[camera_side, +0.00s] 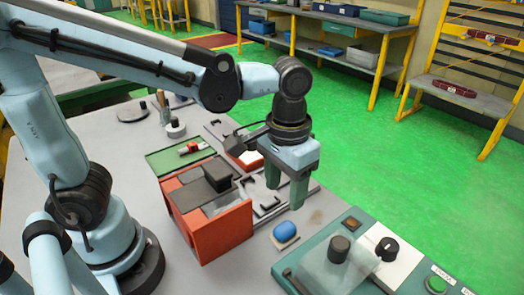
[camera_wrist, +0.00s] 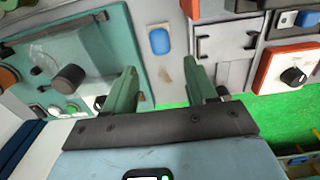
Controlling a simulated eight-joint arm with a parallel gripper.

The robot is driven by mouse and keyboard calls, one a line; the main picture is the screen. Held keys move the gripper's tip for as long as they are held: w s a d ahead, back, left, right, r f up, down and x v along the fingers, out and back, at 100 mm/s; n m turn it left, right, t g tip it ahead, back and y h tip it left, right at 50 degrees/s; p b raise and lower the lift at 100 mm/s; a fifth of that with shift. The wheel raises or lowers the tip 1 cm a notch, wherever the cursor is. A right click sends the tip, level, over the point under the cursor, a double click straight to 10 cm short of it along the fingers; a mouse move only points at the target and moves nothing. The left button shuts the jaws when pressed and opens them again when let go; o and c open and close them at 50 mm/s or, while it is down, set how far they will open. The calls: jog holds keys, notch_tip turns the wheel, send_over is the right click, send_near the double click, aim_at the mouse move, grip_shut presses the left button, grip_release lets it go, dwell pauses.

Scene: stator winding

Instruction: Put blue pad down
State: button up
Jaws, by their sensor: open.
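The blue pad (camera_side: 284,231) is a small rounded block lying on a beige base on the grey bench. In the side view it sits just in front of the orange-red box, left of the green control panel. The wrist view shows the blue pad (camera_wrist: 159,41) ahead of the fingertips, roughly between their lines. My gripper (camera_side: 285,196) has two green fingers pointing down, above the bench and apart from the pad. In the wrist view my gripper (camera_wrist: 168,78) is open, with nothing between its fingers.
An orange-red box (camera_side: 224,232) with dark parts on top stands close to the pad. A green control panel (camera_side: 318,262) with black knobs is at the front right. An orange-and-white knob unit (camera_wrist: 285,70) is at the right in the wrist view. Bare bench surrounds the pad.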

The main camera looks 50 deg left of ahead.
jog(key=a+r+t, duration=0.1)
jog(key=a+t, duration=0.6)
jog(key=a, duration=0.5)
jog(key=shift+s+a, duration=0.15)
jog(key=shift+o, duration=0.3)
jog(key=shift+r, duration=0.1)
jog(key=g, duration=0.7)
send_over(284, 227)
jog(key=f, duration=0.7)
jog(key=shift+d+f, duration=0.2)
jog(key=shift+f, duration=0.2)
jog(key=shift+a+f, duration=0.15)
jog(key=shift+f, duration=2.65)
